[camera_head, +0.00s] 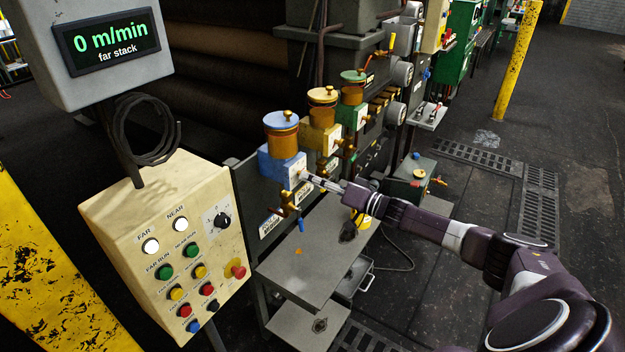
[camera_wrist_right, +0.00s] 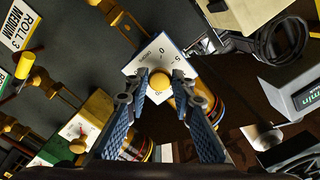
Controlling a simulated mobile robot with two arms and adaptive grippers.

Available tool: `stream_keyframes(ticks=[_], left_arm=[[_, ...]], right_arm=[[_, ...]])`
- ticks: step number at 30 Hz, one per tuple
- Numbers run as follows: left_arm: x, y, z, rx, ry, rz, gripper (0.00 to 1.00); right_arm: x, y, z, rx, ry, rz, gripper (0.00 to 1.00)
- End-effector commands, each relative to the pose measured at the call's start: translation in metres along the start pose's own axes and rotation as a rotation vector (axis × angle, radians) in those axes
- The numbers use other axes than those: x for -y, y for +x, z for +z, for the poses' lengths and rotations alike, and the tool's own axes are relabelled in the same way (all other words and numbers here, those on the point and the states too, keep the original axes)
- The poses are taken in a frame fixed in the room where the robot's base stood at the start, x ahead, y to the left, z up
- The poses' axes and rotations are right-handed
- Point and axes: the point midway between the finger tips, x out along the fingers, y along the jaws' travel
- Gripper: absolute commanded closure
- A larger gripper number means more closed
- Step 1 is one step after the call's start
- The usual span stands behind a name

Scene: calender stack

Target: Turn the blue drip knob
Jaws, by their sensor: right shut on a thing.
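The blue drip oiler is a blue block (camera_head: 270,164) with an amber cup under a blue lid (camera_head: 281,119). Its white dial plate (camera_head: 297,167) faces right in the head view. My right gripper (camera_head: 305,176) reaches it from the right and is at the dial. In the wrist view the white dial plate (camera_wrist_right: 147,56) bears 0 and 5. A round brass knob (camera_wrist_right: 158,79) sits between the fingers of my right gripper (camera_wrist_right: 161,84), which is shut on it. The fingers hide part of the dial. My left gripper is not in view.
The yellow oiler (camera_head: 320,139) and green oiler (camera_head: 352,117) stand behind the blue one. A brass tap with a blue handle (camera_head: 301,225) hangs below. A grey shelf (camera_head: 314,268) lies underneath. The cream control box (camera_head: 170,240) stands at the left.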

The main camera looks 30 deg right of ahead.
Motion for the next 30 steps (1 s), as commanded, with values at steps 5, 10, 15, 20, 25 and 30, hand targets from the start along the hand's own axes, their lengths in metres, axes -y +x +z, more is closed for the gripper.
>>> stream_keyframes(ticks=[5, 10, 15, 20, 25, 30], left_arm=[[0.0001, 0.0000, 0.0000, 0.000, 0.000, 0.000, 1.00], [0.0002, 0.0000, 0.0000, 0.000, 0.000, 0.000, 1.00], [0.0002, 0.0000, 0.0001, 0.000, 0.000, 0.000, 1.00], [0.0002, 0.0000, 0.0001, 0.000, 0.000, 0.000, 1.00], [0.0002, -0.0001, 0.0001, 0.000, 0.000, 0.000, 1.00], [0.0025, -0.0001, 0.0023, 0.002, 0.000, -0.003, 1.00]], right_arm=[[-0.0011, -0.0006, 0.0021, 0.004, 0.015, 0.002, 1.00], [-0.0011, -0.0006, 0.0023, 0.004, 0.016, 0.002, 1.00], [-0.0011, -0.0005, 0.0025, 0.004, 0.015, 0.002, 0.76], [-0.0008, -0.0004, 0.0019, 0.003, 0.015, 0.002, 0.61], [-0.0003, -0.0002, 0.0011, 0.002, 0.015, 0.001, 0.61], [-0.0004, -0.0035, 0.0006, 0.001, 0.015, 0.001, 0.61]])
